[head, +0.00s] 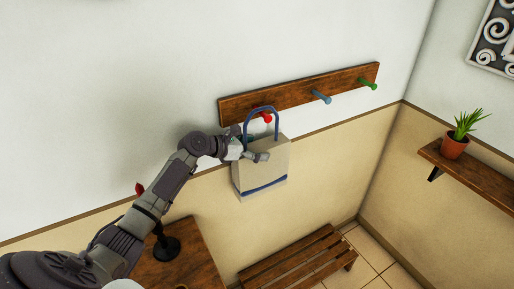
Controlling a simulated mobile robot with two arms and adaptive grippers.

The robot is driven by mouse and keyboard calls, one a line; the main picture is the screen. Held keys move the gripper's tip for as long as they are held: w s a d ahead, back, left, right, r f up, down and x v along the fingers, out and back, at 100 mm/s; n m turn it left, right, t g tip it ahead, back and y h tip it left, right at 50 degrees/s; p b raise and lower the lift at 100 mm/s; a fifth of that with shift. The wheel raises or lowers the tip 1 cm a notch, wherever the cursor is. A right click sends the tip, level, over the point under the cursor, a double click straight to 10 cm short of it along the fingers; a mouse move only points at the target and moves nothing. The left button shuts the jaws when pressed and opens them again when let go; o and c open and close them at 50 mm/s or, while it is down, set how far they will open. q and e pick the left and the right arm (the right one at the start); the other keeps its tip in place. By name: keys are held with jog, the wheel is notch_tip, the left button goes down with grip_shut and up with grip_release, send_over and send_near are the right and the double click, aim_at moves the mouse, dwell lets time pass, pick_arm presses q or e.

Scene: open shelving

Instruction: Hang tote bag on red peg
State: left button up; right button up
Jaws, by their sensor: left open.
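The tote bag (263,178) is beige with a blue stripe near its bottom and a blue handle (262,108). It is upright against the wall, below the wooden peg rail (290,97). The red peg (266,117) shows inside the handle loop, a little below the top of the arch. I cannot tell whether the handle rests on the peg. My left gripper (257,149) is open at the upper front of the bag, just below the handle, and hides part of it. I cannot tell whether it touches the bag. My right gripper is not in view.
A blue peg (321,97) and a green peg (367,84) are free on the rail to the right. A wooden bench (295,262) stands below. A brown table (190,258) is at lower left. A potted plant (455,146) sits on a side shelf (480,180).

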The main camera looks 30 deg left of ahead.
pick_arm(q)
jog(key=shift+a, duration=0.2)
jog(key=v, duration=0.8)
jog(key=shift+d+r, duration=0.1)
jog(key=shift+d, duration=0.1)
